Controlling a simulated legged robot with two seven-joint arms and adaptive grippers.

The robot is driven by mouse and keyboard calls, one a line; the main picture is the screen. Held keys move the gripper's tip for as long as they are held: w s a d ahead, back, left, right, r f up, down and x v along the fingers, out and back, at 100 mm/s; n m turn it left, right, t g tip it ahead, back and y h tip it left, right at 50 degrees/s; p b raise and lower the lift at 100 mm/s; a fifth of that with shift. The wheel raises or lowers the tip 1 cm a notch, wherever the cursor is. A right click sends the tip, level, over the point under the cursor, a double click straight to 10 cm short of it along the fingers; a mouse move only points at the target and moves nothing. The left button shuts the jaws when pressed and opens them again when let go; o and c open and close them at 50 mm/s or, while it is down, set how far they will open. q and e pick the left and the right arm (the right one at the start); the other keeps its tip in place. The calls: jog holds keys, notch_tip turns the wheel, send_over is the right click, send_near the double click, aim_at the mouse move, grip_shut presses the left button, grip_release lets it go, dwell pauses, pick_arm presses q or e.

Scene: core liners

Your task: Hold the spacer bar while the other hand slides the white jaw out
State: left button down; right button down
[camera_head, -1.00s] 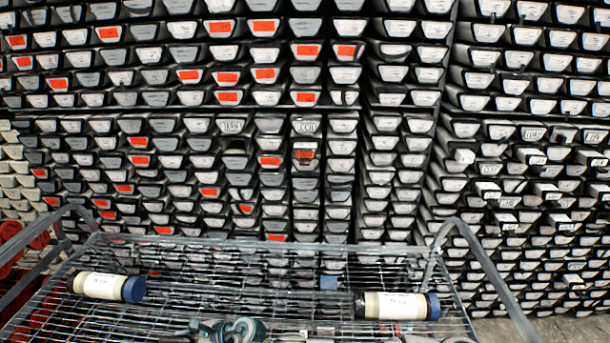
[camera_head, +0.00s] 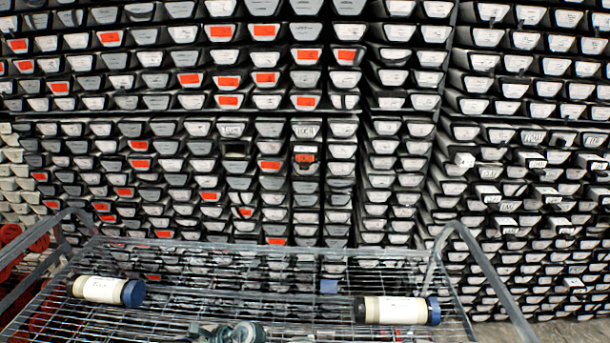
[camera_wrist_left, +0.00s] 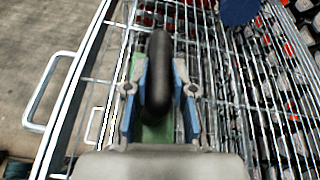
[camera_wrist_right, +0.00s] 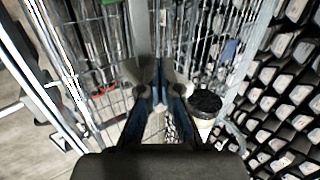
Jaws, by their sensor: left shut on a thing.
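In the left wrist view my left gripper (camera_wrist_left: 159,95) has its blue-padded fingers shut on a black rounded handle (camera_wrist_left: 158,75) with a green part beside and below it. In the head view a teal and grey piece (camera_head: 240,332) shows at the bottom edge, cut off by the frame. I cannot clearly make out the white jaw.
A wire cart (camera_head: 210,270) with raised side handles stands before a wall of labelled core boxes (camera_head: 330,170). Two white cylinders with blue ends lie on it, left (camera_head: 103,290) and right (camera_head: 397,310).

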pick_arm(q)
jog(key=shift+s+f, duration=0.1)
jog(key=shift+f, duration=0.15)
pick_arm(e)
jog(key=shift+a, duration=0.6)
jog(key=shift+s+r, duration=0.1)
jog(key=v, duration=0.6)
jog(key=shift+s+r, duration=0.2)
jog(key=shift+r, duration=0.05)
pick_arm(q)
jog(key=c, duration=0.9)
grip_release()
jog(key=shift+w, duration=0.2)
pick_arm(e)
jog(key=shift+w+a, duration=0.15)
pick_arm(q)
jog(key=shift+a, duration=0.1)
